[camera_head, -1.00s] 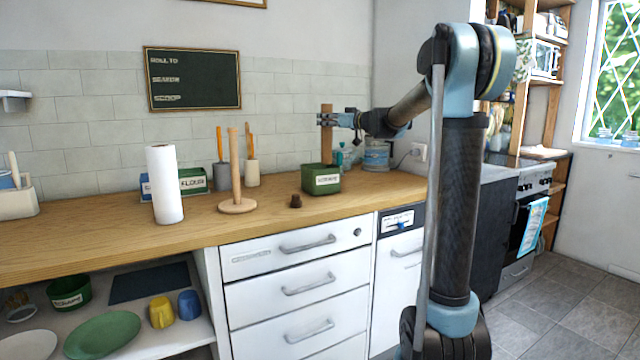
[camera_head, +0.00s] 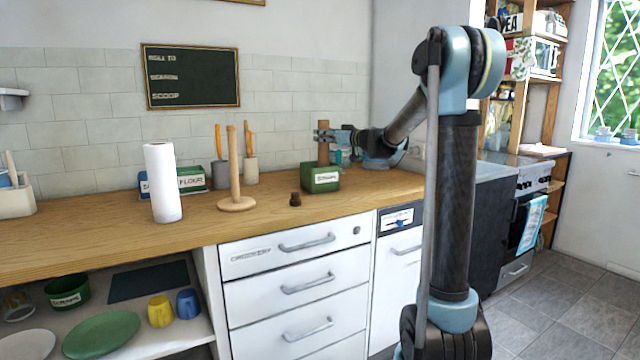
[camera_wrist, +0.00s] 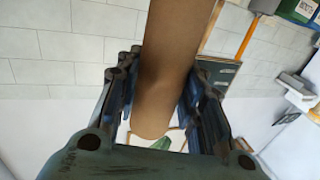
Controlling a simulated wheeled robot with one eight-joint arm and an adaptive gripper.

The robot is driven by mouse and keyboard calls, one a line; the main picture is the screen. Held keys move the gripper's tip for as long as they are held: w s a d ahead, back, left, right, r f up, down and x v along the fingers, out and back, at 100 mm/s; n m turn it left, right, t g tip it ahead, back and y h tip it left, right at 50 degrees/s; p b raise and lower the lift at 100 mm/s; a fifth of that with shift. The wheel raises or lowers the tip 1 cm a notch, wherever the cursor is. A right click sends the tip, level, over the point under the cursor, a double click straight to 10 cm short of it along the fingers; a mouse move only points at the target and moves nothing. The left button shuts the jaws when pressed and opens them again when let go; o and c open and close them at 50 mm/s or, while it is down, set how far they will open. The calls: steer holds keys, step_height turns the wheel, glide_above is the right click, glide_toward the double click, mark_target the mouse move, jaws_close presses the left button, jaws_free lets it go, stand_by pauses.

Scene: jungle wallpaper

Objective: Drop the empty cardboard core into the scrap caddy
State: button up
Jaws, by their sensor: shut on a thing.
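The brown cardboard core (camera_head: 323,155) is upright in my gripper (camera_head: 324,136), directly above or partly inside the green scrap caddy (camera_head: 320,180). The caddy is a small green box with a white label on the worktop. In the head view the core's lower end meets the caddy's rim; I cannot tell how far it is inside. In the wrist view the core (camera_wrist: 165,70) runs between the fingers of my gripper (camera_wrist: 165,100), which is shut on it.
A wooden roll holder (camera_head: 235,175) stands bare on the worktop (camera_head: 270,215), with a white paper roll (camera_head: 163,183) to its left. A small dark brown object (camera_head: 295,199) lies in front of the caddy. Utensil pots and a flour box (camera_head: 192,179) stand along the wall.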

steer(key=o, duration=1.1)
steer(key=shift+s+d, duration=0.1)
steer(key=v, duration=1.1)
steer(key=shift+s+d, duration=0.25)
steer(key=shift+f, duration=0.1)
steer(key=s+d+f+m+g+h, duration=0.1)
steer(key=s+f+m+g+h, duration=0.15)
steer(key=s+f, duration=0.7)
steer(key=s+d+f+m+g+h, duration=0.1)
steer(key=s+f+g+h, duration=0.2)
steer(key=s+f, duration=0.7)
steer(key=s+d+f+m+g+h, duration=0.1)
steer(key=s+d+f+m+h, duration=0.1)
steer(key=s+d+f, duration=0.3)
steer(key=s+d+f+m+g+h, duration=0.1)
steer(key=s+d+f, duration=0.4)
steer(key=s, duration=0.7)
steer(key=s+d+f+m+g+h, duration=0.1)
steer(key=s+d+f+m+h, duration=0.2)
steer(key=s, duration=0.6)
steer(key=d+f+h, duration=0.2)
steer(key=d+f, duration=0.1)
steer(key=shift+m+h, duration=0.35)
